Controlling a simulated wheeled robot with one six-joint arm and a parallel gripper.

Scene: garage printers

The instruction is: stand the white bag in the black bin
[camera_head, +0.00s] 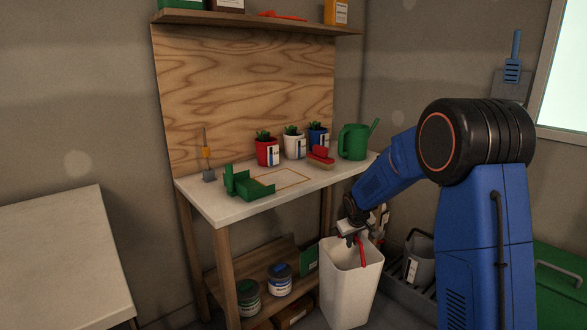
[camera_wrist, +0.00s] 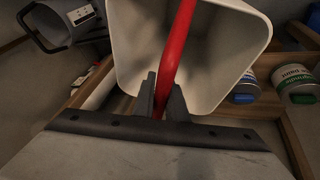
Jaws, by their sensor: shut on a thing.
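In the wrist view the handle (camera_wrist: 184,45) runs between the fingers (camera_wrist: 162,100) across the open mouth of the white bag (camera_wrist: 225,50). A black bin is not clearly identifiable.
Right of the bag is a dark slatted tray (camera_head: 396,277) with a grey labelled bucket (camera_head: 420,262). The workbench (camera_head: 225,205) holds potted plants, a green watering can (camera_head: 354,142) and a green holder (camera_head: 250,186). Paint cans (camera_head: 280,279) sit on its lower shelf. A green box (camera_head: 562,285) is far right.

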